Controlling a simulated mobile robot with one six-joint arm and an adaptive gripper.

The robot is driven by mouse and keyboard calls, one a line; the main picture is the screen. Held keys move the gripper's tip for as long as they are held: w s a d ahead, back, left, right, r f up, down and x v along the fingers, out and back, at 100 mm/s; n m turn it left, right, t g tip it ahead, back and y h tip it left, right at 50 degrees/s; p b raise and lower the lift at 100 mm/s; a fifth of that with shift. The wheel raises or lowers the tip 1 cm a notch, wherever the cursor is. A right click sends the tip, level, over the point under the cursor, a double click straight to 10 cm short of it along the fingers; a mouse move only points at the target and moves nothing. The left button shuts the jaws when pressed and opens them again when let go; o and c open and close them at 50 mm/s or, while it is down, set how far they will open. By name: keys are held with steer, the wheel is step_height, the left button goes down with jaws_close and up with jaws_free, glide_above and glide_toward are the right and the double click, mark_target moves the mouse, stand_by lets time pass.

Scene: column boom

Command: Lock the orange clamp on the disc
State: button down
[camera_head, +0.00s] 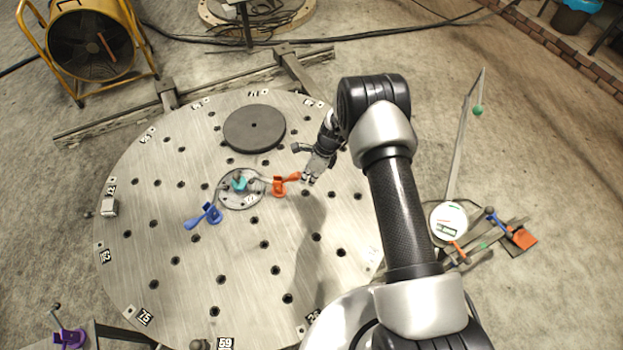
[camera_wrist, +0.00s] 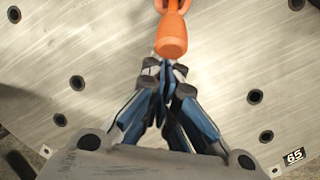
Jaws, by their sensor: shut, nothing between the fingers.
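The orange clamp (camera_head: 285,183) sits at the right of the small hub plate (camera_head: 240,201) in the middle of the large steel disc (camera_head: 160,250). Its handle points right, toward my gripper (camera_head: 308,178). In the wrist view the orange handle (camera_wrist: 171,37) comes in from the top, and its rounded end lies just beyond the fingertips of my gripper (camera_wrist: 170,72). The fingers are together and hold nothing. I cannot tell whether they touch the handle. The clamp's base is cut off in the wrist view.
A blue clamp (camera_head: 207,215) and a teal knob (camera_head: 239,183) are close to the orange clamp. A dark round plate (camera_head: 254,128) lies on the disc behind it. A small grey block (camera_head: 109,207) is near the left rim. The front of the disc is mostly clear.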

steer(key=shift+w+a+r, duration=0.15)
steer(key=shift+a+r, duration=1.25)
steer(key=shift+r, duration=0.2)
steer(key=shift+a+r, duration=0.2)
steer(key=shift+w+a+r, duration=0.1)
steer(key=shift+w, duration=0.05)
steer(key=shift+d+f+b, duration=0.2)
steer(key=shift+d+b, duration=0.1)
steer(key=shift+d, duration=0.2)
glide_toward(297, 177)
steer(key=shift+s+d+r+p, duration=0.15)
steer(key=shift+r+p, duration=0.1)
steer(key=shift+r, duration=0.35)
steer(key=shift+s+r+p, duration=0.15)
steer(key=shift+r+p, duration=0.05)
steer(key=shift+r, duration=0.4)
steer(key=shift+r, duration=0.1)
